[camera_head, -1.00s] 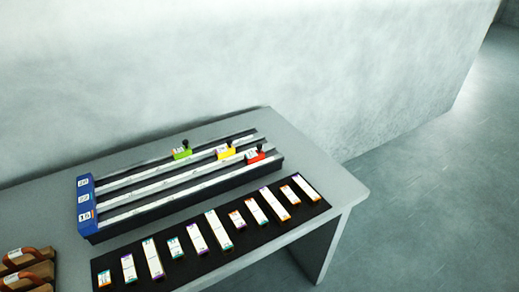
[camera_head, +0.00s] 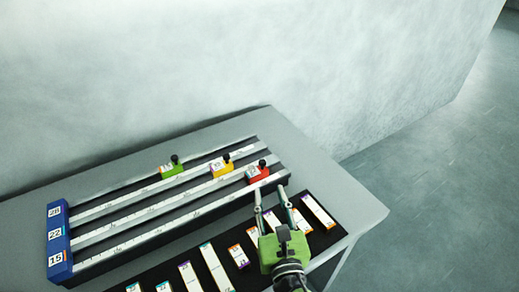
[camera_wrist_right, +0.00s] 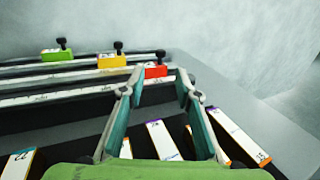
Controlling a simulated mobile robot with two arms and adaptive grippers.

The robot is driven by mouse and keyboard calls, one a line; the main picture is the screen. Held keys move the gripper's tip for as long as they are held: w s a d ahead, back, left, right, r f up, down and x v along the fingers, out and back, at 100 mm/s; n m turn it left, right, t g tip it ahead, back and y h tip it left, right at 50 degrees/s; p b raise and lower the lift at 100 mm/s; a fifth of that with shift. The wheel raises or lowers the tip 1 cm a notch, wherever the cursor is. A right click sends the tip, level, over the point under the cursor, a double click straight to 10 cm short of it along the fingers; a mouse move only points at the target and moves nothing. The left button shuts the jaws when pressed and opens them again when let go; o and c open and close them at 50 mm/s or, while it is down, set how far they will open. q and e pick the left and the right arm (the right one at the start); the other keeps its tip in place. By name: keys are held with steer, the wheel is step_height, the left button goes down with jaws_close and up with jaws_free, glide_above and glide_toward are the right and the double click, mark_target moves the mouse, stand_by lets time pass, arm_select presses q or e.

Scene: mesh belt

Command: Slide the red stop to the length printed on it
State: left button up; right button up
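The red stop (camera_head: 257,173), with a black knob and a white label, sits near the right end of the front rail. Its printed number is too small to read. It also shows in the right wrist view (camera_wrist_right: 155,71). My right gripper (camera_head: 270,200) is open and empty, its two fingers pointing at the red stop from the front, apart from it. In the right wrist view the fingertips (camera_wrist_right: 158,76) are spread below and around the stop's line of sight. The rails carry length scales (camera_head: 165,220). The blue end block (camera_head: 58,240) reads 15 at the front rail. My left gripper is not in view.
A yellow stop (camera_head: 220,168) and a green stop (camera_head: 172,169) sit on the middle and back rails. Several labelled white strips (camera_head: 216,267) lie on a black mat in front of the rails, under my right gripper. The table's right end (camera_head: 345,205) is clear.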

mark_target(263, 164)
steer(key=shift+w+a+r, duration=0.1)
steer(key=shift+w+r, duration=0.4)
steer(key=shift+w, duration=0.05)
steer(key=w, duration=0.5)
steer(key=w+a+p, duration=0.1)
steer(key=w, duration=0.1)
steer(key=shift+w+f, duration=0.25)
steer(key=w, duration=0.3)
steer(key=shift+a, duration=0.15)
steer(key=shift+w, duration=0.4)
steer(key=shift+c, duration=0.3)
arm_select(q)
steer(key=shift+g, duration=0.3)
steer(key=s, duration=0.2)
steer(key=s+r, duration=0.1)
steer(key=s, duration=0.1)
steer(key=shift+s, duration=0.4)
arm_select(e)
jaws_close()
